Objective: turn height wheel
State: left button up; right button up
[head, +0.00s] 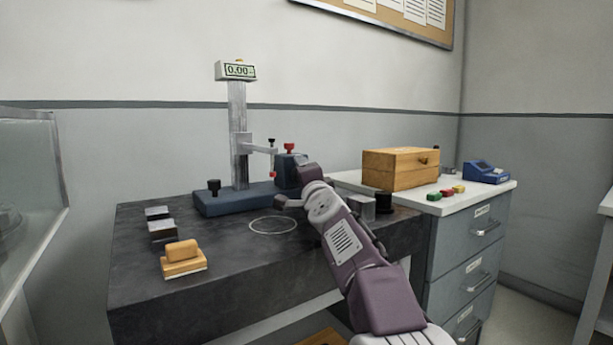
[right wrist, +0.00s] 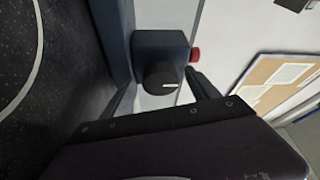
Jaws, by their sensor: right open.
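The height gauge has a dark blue base (head: 235,202), a grey column (head: 238,125) and a display (head: 236,71) that reads 0.00. A dark blue housing (head: 287,168) with a red button stands at the base's right end. In the right wrist view, a round black wheel (right wrist: 164,77) with a white mark is on this housing (right wrist: 160,46). In the head view my gripper and arm hide the wheel. My right gripper (right wrist: 160,88) is open, with one finger on each side of the wheel; contact cannot be told. My left gripper is not in view.
A black knob (head: 214,187) stands on the base's left end. Metal blocks (head: 160,225) and a wooden block (head: 183,256) are on the dark table (head: 235,275) at left. A wooden box (head: 400,168) and blue device (head: 486,172) are on the cabinet. The table's front is clear.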

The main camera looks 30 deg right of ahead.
jog(key=s+d+r+p, duration=0.4)
jog(key=s+d+r, duration=0.1)
jog(key=s+r, duration=0.5)
jog(key=shift+s+d+r+p, duration=0.2)
jog(key=shift+r+p, duration=0.15)
jog(key=shift+r, duration=0.15)
jog(key=shift+f, duration=0.1)
